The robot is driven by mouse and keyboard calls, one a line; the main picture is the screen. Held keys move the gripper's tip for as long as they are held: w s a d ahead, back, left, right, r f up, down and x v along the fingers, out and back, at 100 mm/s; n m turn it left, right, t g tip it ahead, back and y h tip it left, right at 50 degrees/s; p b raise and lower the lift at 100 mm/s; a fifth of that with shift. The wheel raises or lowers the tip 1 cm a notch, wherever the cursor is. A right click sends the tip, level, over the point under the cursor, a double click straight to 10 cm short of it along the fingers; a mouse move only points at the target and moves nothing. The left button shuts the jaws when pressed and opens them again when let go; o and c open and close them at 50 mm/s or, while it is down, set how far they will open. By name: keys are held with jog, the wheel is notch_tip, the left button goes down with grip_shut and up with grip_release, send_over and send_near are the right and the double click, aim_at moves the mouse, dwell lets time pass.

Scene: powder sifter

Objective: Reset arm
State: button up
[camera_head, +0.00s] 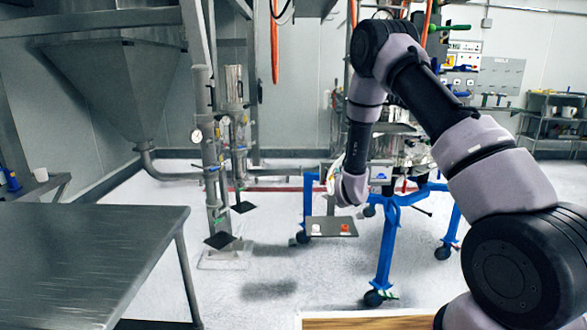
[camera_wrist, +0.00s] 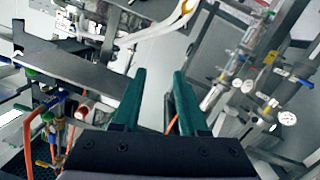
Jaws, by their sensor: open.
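My arm (camera_head: 425,95) reaches in from the right of the head view, bends at the top and comes down near the middle. Its wrist end (camera_head: 350,188) is in front of the blue-framed machine. My gripper (camera_wrist: 158,75) shows in the wrist view with two dark green fingers standing apart and nothing between them. Beyond the fingers is a pale wall, seen at a steep tilt. I cannot make out the fingers in the head view.
A metal table (camera_head: 95,255) fills the lower left. A steel hopper (camera_head: 115,85) hangs behind it. Gauged pipes (camera_head: 208,150) stand at centre left. The sifter's blue wheeled frame (camera_head: 385,245) carries a small shelf (camera_head: 328,228). A rack (camera_head: 555,118) is far right. The pale floor (camera_head: 255,200) has open space.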

jog(key=s+d+r+m+g+y, duration=0.15)
jog(key=s+r, duration=0.25)
jog(key=r, duration=0.4)
jog(key=s+d+r+m+g, duration=0.2)
jog(key=s+r, duration=0.2)
jog(key=r, duration=0.3)
jog(key=s+d+r+m+g, duration=0.15)
jog(key=s+r, duration=0.25)
jog(key=r, duration=0.4)
jog(key=s+r+m+g+y, duration=0.1)
jog(key=s+r+g, duration=0.1)
jog(key=s, duration=1.4)
jog(key=s+d+r+g+y, duration=0.1)
jog(key=s+r+g, duration=0.1)
jog(key=s, duration=1.4)
jog(key=shift+d+r+m+g, duration=0.2)
jog(key=shift+r+m+g, duration=0.15)
jog(key=shift+r, duration=0.55)
